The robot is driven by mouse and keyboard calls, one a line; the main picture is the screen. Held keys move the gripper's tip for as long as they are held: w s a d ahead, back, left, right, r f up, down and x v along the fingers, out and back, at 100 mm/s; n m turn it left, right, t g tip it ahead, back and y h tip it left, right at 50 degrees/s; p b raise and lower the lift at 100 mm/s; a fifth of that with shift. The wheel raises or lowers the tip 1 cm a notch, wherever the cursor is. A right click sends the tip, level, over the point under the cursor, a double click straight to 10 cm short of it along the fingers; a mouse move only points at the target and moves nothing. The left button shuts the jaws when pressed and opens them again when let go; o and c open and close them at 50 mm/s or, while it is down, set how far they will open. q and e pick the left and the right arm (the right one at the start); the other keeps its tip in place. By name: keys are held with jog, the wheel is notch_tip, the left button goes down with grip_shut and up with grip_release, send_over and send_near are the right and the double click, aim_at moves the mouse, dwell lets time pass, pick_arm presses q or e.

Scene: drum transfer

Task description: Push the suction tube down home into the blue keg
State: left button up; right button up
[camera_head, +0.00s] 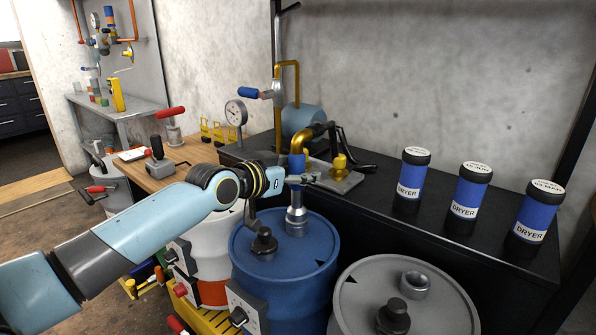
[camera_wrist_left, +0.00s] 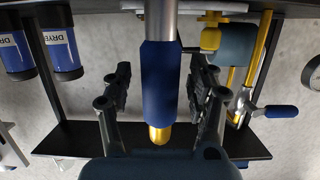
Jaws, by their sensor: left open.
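The blue keg (camera_head: 285,258) stands in front of the black bench, with a grey fitting on its lid. The suction tube (camera_head: 296,198) stands upright in that fitting, with a steel shaft, a blue sleeve (camera_head: 297,162) and a brassy bend on top. My left gripper (camera_head: 303,180) is at the sleeve's height, reaching in from the left. In the left wrist view the blue sleeve (camera_wrist_left: 162,85) lies between my two spread fingers (camera_wrist_left: 160,98), with visible gaps on both sides. The part of the tube inside the keg is hidden. My right gripper is not in view.
A grey drum (camera_head: 400,285) stands right of the blue keg, a white-and-orange one (camera_head: 212,255) left. A black cap (camera_head: 264,242) sits on the blue lid. Three blue dryer canisters (camera_head: 468,192) stand on the bench at the right. A gauge (camera_head: 236,112) and piping are behind my gripper.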

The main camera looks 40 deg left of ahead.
pick_arm(q)
jog(key=shift+f, duration=0.15)
jog(key=shift+s+a, duration=0.1)
jog(key=shift+s, duration=0.15)
jog(key=d+v, duration=0.1)
jog(key=v, duration=1)
jog(key=shift+s+a+r, duration=0.25)
jog(key=shift+a, duration=0.15)
